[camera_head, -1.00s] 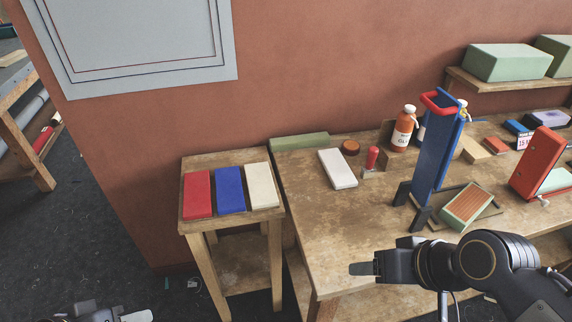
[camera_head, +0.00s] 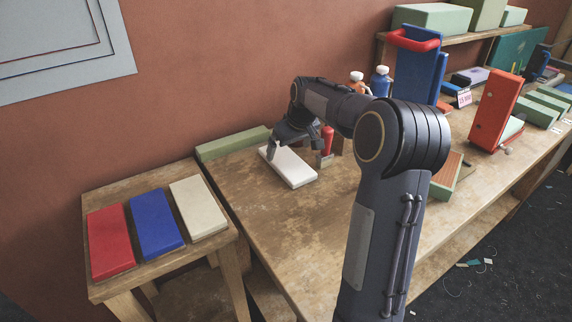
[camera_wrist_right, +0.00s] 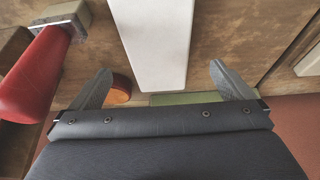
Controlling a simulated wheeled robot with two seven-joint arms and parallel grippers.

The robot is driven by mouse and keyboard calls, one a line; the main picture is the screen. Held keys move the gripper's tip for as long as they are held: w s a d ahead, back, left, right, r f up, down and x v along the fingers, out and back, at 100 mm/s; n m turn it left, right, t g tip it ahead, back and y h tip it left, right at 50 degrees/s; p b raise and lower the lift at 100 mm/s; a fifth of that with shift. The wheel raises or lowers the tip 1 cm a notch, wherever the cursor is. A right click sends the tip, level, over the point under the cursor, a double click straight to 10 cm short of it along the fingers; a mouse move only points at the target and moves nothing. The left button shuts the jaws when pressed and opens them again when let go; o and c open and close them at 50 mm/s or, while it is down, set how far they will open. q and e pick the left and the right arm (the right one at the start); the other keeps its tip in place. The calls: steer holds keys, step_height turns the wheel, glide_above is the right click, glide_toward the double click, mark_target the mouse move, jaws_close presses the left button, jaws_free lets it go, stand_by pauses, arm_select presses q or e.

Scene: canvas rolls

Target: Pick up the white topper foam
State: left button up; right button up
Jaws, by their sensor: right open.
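The white topper foam (camera_head: 289,167) is a flat white block lying on the large wooden table (camera_head: 245,204). My right gripper (camera_head: 292,150) is over its far end, coming down from above. In the right wrist view the white foam (camera_wrist_right: 156,38) lies between the two spread fingers of the right gripper (camera_wrist_right: 165,85), with a gap on each side. The gripper is open and empty. The gripper hides part of the foam's far end in the head view. My left gripper is not in view.
A red-handled tool (camera_head: 327,140) stands close right of the foam. A green block (camera_head: 232,143) lies behind it. A blue stand with a red top (camera_head: 415,75) and bottles are farther right. A small table (camera_head: 108,289) at left holds red, blue and cream blocks.

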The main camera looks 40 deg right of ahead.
mark_target(286, 160)
steer(key=x, duration=0.5)
steer(key=shift+s+d+f, duration=0.1)
steer(key=shift+f, duration=0.15)
steer(key=shift+c, duration=0.4)
steer(key=c, duration=0.9)
steer(key=shift+r, duration=0.15)
steer(key=shift+c, duration=0.2)
